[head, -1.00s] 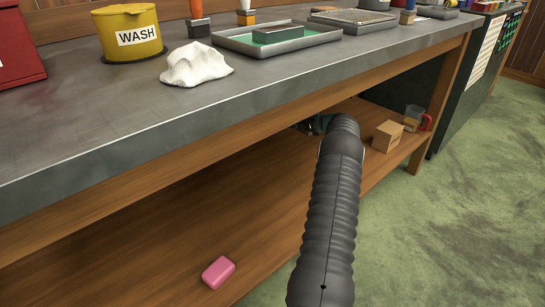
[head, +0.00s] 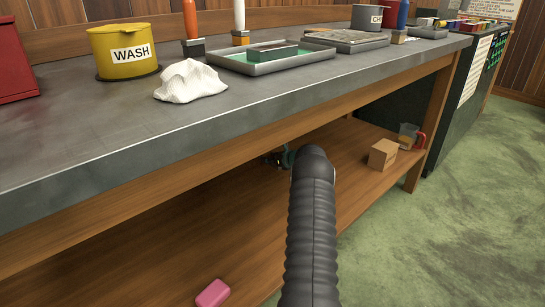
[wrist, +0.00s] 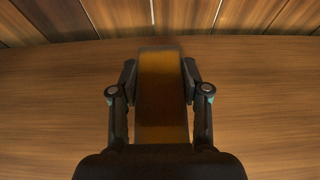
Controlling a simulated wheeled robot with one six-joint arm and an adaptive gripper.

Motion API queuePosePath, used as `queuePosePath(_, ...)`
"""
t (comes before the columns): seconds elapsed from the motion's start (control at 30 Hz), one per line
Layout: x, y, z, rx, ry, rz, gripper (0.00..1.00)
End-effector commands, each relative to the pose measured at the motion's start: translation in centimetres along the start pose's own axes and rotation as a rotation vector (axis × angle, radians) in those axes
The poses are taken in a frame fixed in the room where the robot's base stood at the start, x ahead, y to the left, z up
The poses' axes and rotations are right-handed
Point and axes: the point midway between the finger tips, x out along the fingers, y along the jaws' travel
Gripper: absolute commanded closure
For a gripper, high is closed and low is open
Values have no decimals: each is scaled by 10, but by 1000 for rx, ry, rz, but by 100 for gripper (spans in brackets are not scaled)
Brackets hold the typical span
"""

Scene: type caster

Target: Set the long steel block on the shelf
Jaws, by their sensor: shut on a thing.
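The long steel block (wrist: 161,110) is between the fingers of my gripper (wrist: 159,80) in the wrist view. It is dark and shiny with a brown wood-coloured sheen, and its length runs away from me. My gripper is shut on it. The wooden shelf (head: 130,268) lies under the bench, and its boards (wrist: 262,105) fill most of the wrist view behind the block. In the head view my arm reaches under the bench top and hides the block and most of the gripper. I cannot tell whether the block touches the shelf.
A cardboard box (head: 383,154) and a glass jug (head: 408,136) with a red handle stand at the shelf's far right. A pink soap bar (head: 213,294) lies near the front. The bench top (head: 110,135) overhangs the shelf. The shelf's middle looks clear.

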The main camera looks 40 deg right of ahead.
Motion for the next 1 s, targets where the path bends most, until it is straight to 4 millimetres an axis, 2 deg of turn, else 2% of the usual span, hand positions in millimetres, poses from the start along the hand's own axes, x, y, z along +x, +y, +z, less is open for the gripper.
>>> queuePosePath(0.23,11,0,-24,-1,-3,-1,100)
queuePosePath(0.67,13,0,-30,-2,-3,-1,100)
queuePosePath(0.7,13,0,-32,0,1,0,44)
queuePosePath(0.77,13,0,-32,0,1,0,29)
queuePosePath(1.0,13,0,-32,1,1,0,29)
